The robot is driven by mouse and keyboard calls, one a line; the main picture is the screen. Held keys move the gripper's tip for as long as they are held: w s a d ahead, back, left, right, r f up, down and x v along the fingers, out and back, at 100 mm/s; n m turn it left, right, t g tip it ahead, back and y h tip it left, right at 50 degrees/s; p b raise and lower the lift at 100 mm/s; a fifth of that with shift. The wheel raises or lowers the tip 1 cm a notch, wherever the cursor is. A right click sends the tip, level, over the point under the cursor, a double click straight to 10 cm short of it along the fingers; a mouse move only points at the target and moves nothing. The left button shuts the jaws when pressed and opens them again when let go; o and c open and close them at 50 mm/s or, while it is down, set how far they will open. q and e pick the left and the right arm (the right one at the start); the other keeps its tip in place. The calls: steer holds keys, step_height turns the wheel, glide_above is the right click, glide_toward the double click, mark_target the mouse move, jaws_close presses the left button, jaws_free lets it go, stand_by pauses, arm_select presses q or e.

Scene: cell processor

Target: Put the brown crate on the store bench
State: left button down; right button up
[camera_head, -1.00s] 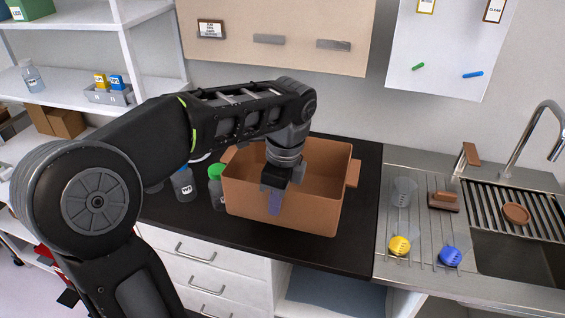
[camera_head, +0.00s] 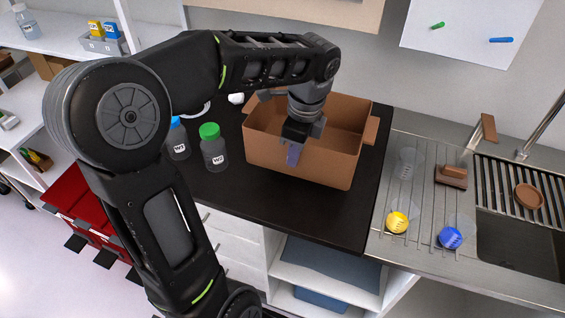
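The brown crate (camera_head: 265,149) is an open box with side handles. It appears upright over the back right of the black bench top (camera_head: 300,207), left of the sink counter. I cannot tell whether its base touches the bench. My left gripper (camera_head: 294,152) reaches down at its near wall, with one finger showing outside the wall. The other finger is hidden, apparently inside, and the gripper looks shut on the wall. My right gripper is not in view.
A green-capped bottle (camera_head: 212,148) and a blue-capped bottle (camera_head: 178,143) stand left of the crate. The sink counter (camera_head: 425,240) on the right holds yellow and blue balls, a brush and cups. Shelves stand at the left. The bench front is clear.

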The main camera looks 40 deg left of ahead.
mark_target(293, 175)
arm_select(q)
steer(key=shift+f, duration=1.4)
steer(key=shift+f+p, duration=0.3)
steer(key=shift+f, duration=1.7)
steer(key=c, duration=1.7)
jaws_free()
steer(key=r, duration=0.4)
steer(key=d+r, duration=0.1)
steer(key=r, duration=0.7)
steer(key=shift+w+d+r+b, duration=0.1)
steer(key=shift+w+d+b, duration=0.1)
steer(key=shift+b, duration=0.2)
